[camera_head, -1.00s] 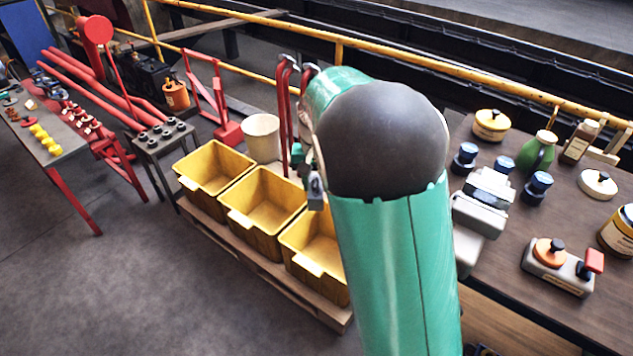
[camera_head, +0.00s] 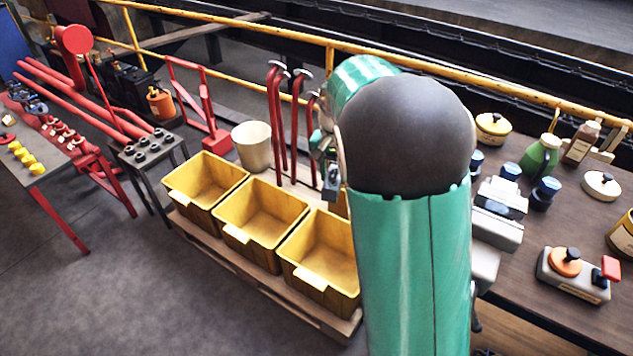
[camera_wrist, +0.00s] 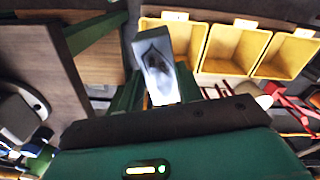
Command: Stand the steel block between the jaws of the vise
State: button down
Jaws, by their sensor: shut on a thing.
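The steel block (camera_head: 332,180) is a small grey piece hanging at the end of my gripper (camera_head: 325,155), in the air left of my green arm in the head view. In the wrist view the block (camera_wrist: 160,62) stands up between the fingers of my gripper (camera_wrist: 160,92), slightly tilted, with a dark patch on its face. My gripper is shut on it. The grey vise (camera_head: 497,220) is on the workbench, right of my arm, which hides its left side. The gap between its jaws is not clear. The block is well left of the vise, apart from it.
Three yellow bins (camera_head: 250,238) stand on a pallet below the block, with a pale bucket (camera_head: 252,145) and red hooked bars (camera_head: 276,110) behind. On the workbench (camera_head: 520,265), blue-capped jars (camera_head: 546,188), a green jug (camera_head: 540,157) and an orange-knobbed device (camera_head: 567,265) surround the vise.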

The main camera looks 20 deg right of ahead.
jog(key=s+d+r+m, duration=0.2)
jog(key=d+r+m, duration=0.15)
jog(key=d, duration=0.45)
notch_tip(320, 180, up, 12)
jog(key=m, duration=1.8)
send_over(506, 200)
jog(key=s+a, duration=0.2)
jog(key=a, duration=0.1)
notch_tip(506, 200, down, 6)
jog(key=shift+f, duration=0.15)
jog(key=shift+a+f, duration=0.1)
jog(key=shift+f, duration=1.85)
jog(key=c, duration=0.9)
grip_release()
jog(key=shift+o, duration=0.2)
jog(key=shift+f, duration=0.1)
notch_tip(506, 200, up, 8)
